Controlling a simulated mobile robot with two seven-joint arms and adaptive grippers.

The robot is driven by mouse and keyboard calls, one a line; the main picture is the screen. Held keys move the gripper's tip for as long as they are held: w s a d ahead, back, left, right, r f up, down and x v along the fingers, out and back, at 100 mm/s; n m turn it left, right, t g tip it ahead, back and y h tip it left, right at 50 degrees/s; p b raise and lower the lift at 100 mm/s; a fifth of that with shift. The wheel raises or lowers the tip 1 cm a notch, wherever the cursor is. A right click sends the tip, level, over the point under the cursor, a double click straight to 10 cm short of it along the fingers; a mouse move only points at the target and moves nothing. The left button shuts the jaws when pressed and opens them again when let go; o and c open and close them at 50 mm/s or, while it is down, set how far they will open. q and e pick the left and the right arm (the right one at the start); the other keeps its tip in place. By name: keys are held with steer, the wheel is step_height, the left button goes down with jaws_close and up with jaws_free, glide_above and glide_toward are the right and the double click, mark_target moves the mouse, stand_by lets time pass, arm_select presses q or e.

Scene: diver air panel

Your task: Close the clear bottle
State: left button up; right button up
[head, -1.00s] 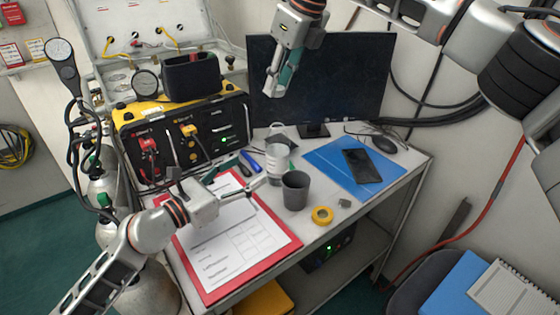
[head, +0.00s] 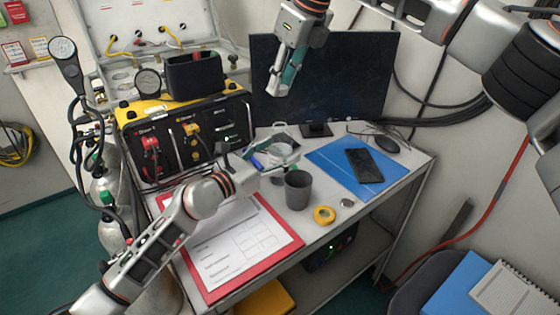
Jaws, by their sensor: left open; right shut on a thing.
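The clear bottle (head: 279,153) stands on the table between the panel box and the grey cup, partly hidden by my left gripper. My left gripper (head: 281,166) is open, with its fingers at the bottle; I cannot tell whether they touch it. My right gripper (head: 280,84) is shut on a teal and whitish thing (head: 290,73), held high in front of the dark monitor. What that thing is cannot be made out. A small round grey piece (head: 347,203) lies on the table near the yellow tape roll; I cannot tell whether it is a cap.
A grey cup (head: 298,190) stands close to the right of my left gripper. A yellow tape roll (head: 324,215) lies in front of it. A blue folder (head: 337,163) with a black phone (head: 364,166) is at the right. A red clipboard (head: 289,246) lies under my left arm.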

arm_select(q)
steer(key=shift+w+d, duration=0.3)
steer(key=c, duration=1.7)
arm_select(e)
glide_above(278, 119)
steer(key=d, duration=0.1)
steer(key=shift+s+f, duration=0.2)
steer(key=shift+f, duration=1.05)
steer(key=shift+s+f, duration=0.2)
steer(key=shift+f, duration=1.05)
steer(key=shift+f, duration=0.9)
arm_select(q)
jaws_close()
arm_select(e)
steer(key=shift+f, duration=0.55)
